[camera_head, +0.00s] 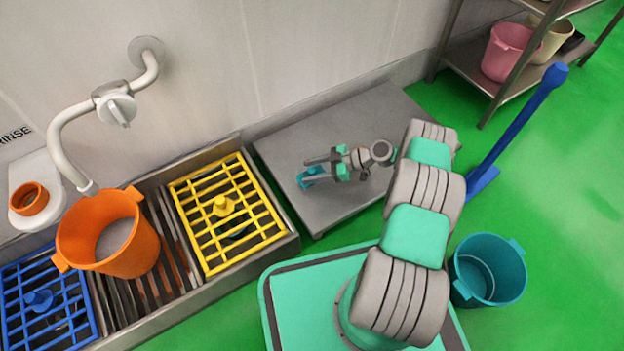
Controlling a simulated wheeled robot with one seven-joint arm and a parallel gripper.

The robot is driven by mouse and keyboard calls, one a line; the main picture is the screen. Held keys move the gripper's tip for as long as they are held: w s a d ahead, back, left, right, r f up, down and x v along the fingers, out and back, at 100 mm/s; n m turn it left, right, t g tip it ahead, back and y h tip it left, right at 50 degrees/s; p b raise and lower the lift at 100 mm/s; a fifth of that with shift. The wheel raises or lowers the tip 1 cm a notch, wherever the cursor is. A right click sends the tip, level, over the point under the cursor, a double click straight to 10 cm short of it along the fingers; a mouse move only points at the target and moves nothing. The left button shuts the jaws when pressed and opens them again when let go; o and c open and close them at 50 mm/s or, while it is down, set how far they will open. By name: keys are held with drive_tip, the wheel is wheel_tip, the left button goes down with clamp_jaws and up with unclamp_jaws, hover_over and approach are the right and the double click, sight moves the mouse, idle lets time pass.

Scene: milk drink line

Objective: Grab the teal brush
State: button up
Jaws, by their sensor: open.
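The teal brush (309,180) lies on the grey metal table by the wall, near the middle of the view. Only a small blue-teal part of it shows; the rest is hidden or too small to make out. My gripper (313,168) reaches over the table from the right, with its fingers pointing left. It is open, and its fingertips are at or just over the brush. I cannot tell whether the brush is between the fingers or whether they touch it.
The grey table (361,114) is otherwise bare. To its left is a steel sink with a yellow grate (214,231), an orange bucket (143,247) and a blue grate (67,326). A teal bucket (511,270) and a blue long-handled tool (518,122) stand at right. A shelf (467,65) holds buckets.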

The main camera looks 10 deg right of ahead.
drive_tip(key=shift+c, duration=0.4)
clamp_jaws()
